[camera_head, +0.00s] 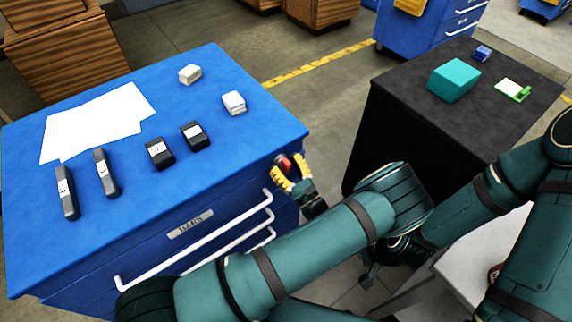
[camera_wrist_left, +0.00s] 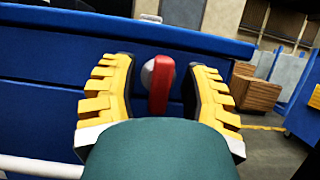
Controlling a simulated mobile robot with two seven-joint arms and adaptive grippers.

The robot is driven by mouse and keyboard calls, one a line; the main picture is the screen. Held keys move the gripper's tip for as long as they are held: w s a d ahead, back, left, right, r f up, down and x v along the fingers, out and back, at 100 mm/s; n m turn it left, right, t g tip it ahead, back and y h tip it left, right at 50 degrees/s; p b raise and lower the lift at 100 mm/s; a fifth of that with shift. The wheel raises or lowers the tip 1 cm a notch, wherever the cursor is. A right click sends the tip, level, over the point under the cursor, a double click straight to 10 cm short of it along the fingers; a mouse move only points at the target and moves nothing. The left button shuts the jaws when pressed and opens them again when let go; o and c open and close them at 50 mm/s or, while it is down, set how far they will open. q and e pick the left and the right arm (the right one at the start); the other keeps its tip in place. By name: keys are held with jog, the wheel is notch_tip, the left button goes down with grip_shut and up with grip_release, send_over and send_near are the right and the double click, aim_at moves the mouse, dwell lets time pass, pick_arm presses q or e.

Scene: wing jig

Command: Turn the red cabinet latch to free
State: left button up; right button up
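The red cabinet latch (camera_head: 284,163) is on the blue cabinet, near its top right corner in the head view. In the left wrist view the red latch handle (camera_wrist_left: 161,84) stands about upright beside a round grey knob (camera_wrist_left: 147,74). My left gripper (camera_head: 291,174) is at the latch. Its yellow-padded fingers (camera_wrist_left: 159,92) are open, one on each side of the handle, with gaps visible on both sides. My right arm comes in from the right in the head view; its end is mostly hidden behind my left arm, and its finger state is unclear.
The blue cabinet top (camera_head: 200,75) carries white papers (camera_head: 98,122), several dark labelled blocks and two small white blocks. White drawer handles (camera_head: 200,245) stick out of its front. A black table (camera_head: 400,90) at right holds a teal box (camera_head: 453,81). Floor lies between them.

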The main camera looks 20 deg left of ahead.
aim_at(286, 161)
pick_arm(q)
jog(key=shift+d+r, duration=0.1)
notch_tip(286, 161, up, 10)
jog(key=shift+f, duration=0.1)
dwell(0.4)
dwell(0.4)
